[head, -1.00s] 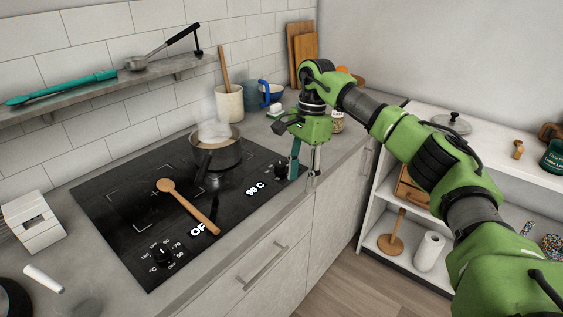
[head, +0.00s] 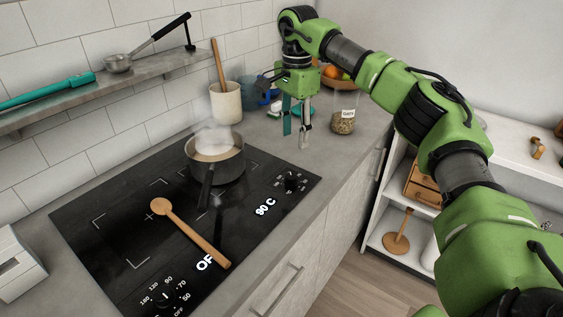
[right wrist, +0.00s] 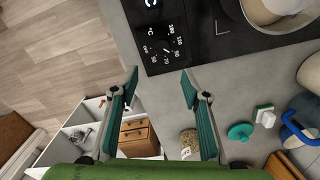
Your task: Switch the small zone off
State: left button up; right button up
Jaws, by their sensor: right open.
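The black cooktop (head: 120,215) has two zones. A dark pot (head: 216,165) with pale, steaming contents stands on the far zone, beside a lit "90 C" display (head: 265,207). The black knob (head: 291,181) near it also shows in the right wrist view (right wrist: 165,43), ahead of my fingertips. A second knob (head: 163,300) is at the near end, by a partly covered display reading "OF" (head: 205,263). My right gripper (head: 296,128) is open and empty, above the counter beyond the far knob; its spread fingers also show in the right wrist view (right wrist: 160,74). My left gripper is not in view.
A wooden spoon (head: 188,231) lies across the cooktop. A utensil crock (head: 225,103), a labelled jar (head: 343,122) and a fruit bowl (head: 337,78) stand behind. A wall shelf (head: 110,87) runs on the left; a white shelf unit (head: 385,218) stands right.

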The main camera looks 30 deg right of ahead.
jog(key=w, duration=0.1)
jog(key=p, duration=0.1)
send_over(292, 175)
jog(key=f, duration=0.6)
jog(key=shift+s+f, duration=0.25)
jog(key=shift+s, duration=0.05)
jog(key=f, duration=0.6)
jog(key=shift+w+p, duration=0.25)
jog(key=shift+p, duration=0.15)
jog(key=shift+f, duration=0.6)
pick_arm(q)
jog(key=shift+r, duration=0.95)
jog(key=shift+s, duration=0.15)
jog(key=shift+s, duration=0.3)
pick_arm(e)
jog(key=c, duration=1.1)
